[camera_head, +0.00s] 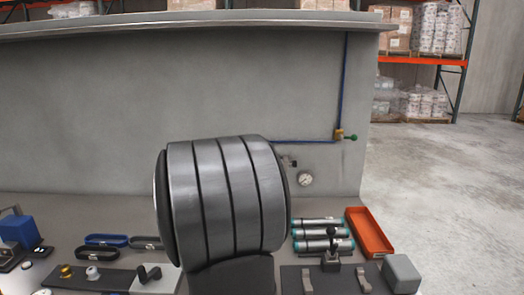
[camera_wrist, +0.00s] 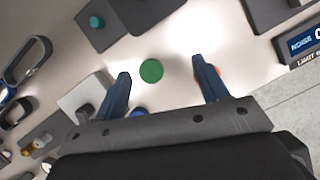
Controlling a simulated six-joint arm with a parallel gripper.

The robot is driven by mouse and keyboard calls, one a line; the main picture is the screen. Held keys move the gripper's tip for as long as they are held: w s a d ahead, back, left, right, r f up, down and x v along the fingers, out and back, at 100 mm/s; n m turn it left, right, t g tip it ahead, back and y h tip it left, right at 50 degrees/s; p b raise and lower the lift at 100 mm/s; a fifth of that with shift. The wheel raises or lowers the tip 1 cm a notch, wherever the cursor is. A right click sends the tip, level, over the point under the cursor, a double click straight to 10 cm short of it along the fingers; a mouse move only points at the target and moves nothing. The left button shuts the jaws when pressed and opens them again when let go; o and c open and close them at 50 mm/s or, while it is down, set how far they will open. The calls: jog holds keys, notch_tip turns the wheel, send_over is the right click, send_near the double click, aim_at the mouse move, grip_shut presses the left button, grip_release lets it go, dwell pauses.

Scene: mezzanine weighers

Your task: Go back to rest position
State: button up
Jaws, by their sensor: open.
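My gripper (camera_wrist: 165,90) shows in the wrist view with its two dark blue fingers spread apart and nothing between them. A green disc (camera_wrist: 151,70) lies on the light surface beyond and between the fingertips. A blue round thing (camera_wrist: 138,113) and an orange one (camera_wrist: 220,71) are partly hidden by the gripper. In the head view my own arm fills the middle and hides part of the bench; my gripper is not visible there.
An orange tray (camera_head: 370,233) and several silver cylinders (camera_head: 318,233) lie on the bench at right, near a grey block (camera_head: 401,273). A blue device (camera_head: 18,230) stands at far left. A grey wall (camera_head: 100,110) with a gauge (camera_head: 305,179) rises behind.

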jog(key=w+d+m+h, duration=0.2)
jog(key=w+d+m, duration=0.25)
jog(key=w, duration=0.65)
jog(key=a+f, duration=0.3)
jog(key=a, duration=0.2)
jog(key=shift+w+a+m+g, duration=0.2)
jog(key=shift+w+m+g, duration=0.15)
jog(key=shift+g, duration=0.05)
jog(key=shift+o, duration=0.4)
jog(key=o, duration=0.6)
jog(key=shift+o, duration=0.2)
jog(key=s+d+r+m+g+y, duration=0.2)
jog(key=s+d+r+m, duration=0.15)
jog(key=s+m, duration=0.85)
jog(key=s+d+r+m+g+y, duration=0.1)
jog(key=s+d+r+m, duration=0.45)
jog(key=m, duration=0.95)
notch_tip(320, 180, down, 11)
jog(key=s+a, duration=0.1)
jog(key=a, duration=0.1)
jog(key=shift+s+a+r, duration=0.15)
jog(key=shift+s+a, duration=0.1)
jog(key=shift+a, duration=0.1)
